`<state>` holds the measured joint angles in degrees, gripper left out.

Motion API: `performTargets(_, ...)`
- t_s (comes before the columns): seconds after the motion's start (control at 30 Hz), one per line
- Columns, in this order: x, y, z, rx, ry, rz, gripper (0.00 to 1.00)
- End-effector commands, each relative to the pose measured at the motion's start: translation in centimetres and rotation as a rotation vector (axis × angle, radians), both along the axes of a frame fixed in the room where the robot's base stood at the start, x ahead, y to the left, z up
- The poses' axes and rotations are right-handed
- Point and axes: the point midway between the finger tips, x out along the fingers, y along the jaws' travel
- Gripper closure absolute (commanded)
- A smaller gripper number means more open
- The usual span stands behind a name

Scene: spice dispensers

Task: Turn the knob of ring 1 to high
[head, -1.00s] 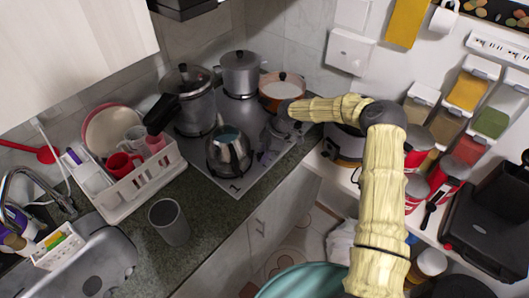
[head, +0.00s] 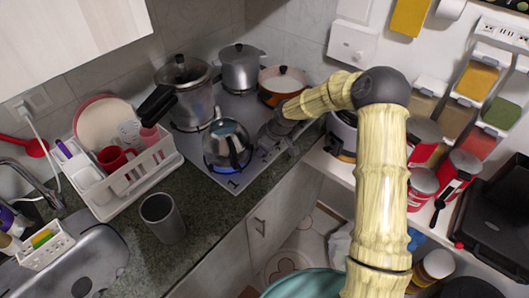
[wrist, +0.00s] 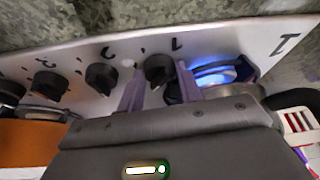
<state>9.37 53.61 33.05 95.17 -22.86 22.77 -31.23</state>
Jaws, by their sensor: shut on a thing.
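The stove (head: 195,158) has a light panel with a row of black knobs along its front edge. In the wrist view, the ring 1 knob (wrist: 158,68) sits beside a "1" mark, between the two fingers of my gripper (wrist: 160,73), which is shut on it. The knob's exact angle is hard to read. A blue flame (wrist: 214,75) burns at the ring nearest this knob, and blue also shows under the kettle (head: 227,143) in the head view. In the head view my gripper (head: 272,133) is at the stove's front edge, with the knob hidden.
More knobs (wrist: 101,78) lie along the panel to the left in the wrist view. Pots (head: 240,68) and an orange pan (head: 284,85) stand on the stove. A dish rack (head: 128,180) and a grey cup (head: 161,216) are on the counter. Shelves with jars are at the right.

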Motion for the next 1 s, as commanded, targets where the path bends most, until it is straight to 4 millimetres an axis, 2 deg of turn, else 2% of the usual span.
performTargets(0.4, 0.06, 0.18, 0.11, 0.003, -0.007, -0.205, 0.88)
performTargets(0.87, 0.08, 0.13, 0.24, 0.003, -0.007, -0.223, 0.88)
performTargets(0.9, 0.09, 0.13, 0.24, 0.003, -0.007, -0.223, 0.59)
performTargets(1.0, 0.04, 0.12, 0.19, 0.002, -0.005, -0.222, 0.43)
